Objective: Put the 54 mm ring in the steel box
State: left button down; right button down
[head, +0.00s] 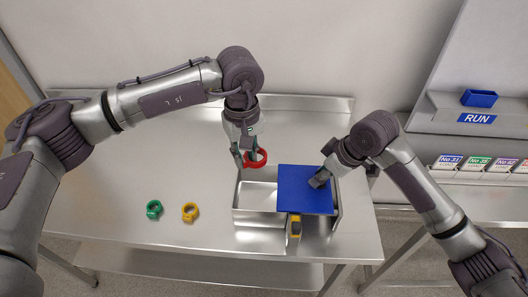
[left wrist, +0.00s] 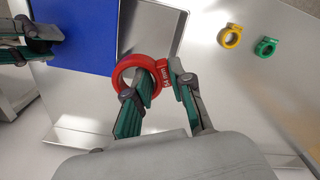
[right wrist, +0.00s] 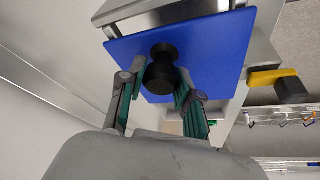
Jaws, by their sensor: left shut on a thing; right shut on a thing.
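A red ring (head: 260,160) with a white-lettered tag, which seems to read 54 mm, is held in my left gripper (head: 246,160). In the left wrist view the red ring (left wrist: 124,72) has one finger through it and the fingers pinch its tag side. It is above the back left of the steel box (head: 259,219). A blue lid (head: 300,187) covers the box's right part; the left part is open and looks empty. My right gripper (head: 318,180) is shut on the lid's black knob (right wrist: 162,72), seen in the right wrist view.
A green ring (head: 153,209) and a yellow ring (head: 190,212) lie on the steel table (head: 110,170) left of the box. A yellow-and-black part (head: 295,226) is at the box's front.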

pick_arm(q)
jog(key=shift+d+f, duration=0.3)
jog(key=shift+f, duration=0.3)
pick_arm(e)
jog(key=shift+w+r, duration=0.1)
pick_arm(q)
jog(key=shift+f, duration=5.3)
jog(key=shift+c, duration=2.4)
grip_release()
pick_arm(e)
jog(key=shift+d, duration=0.15)
pick_arm(q)
jog(key=shift+a, duration=0.1)
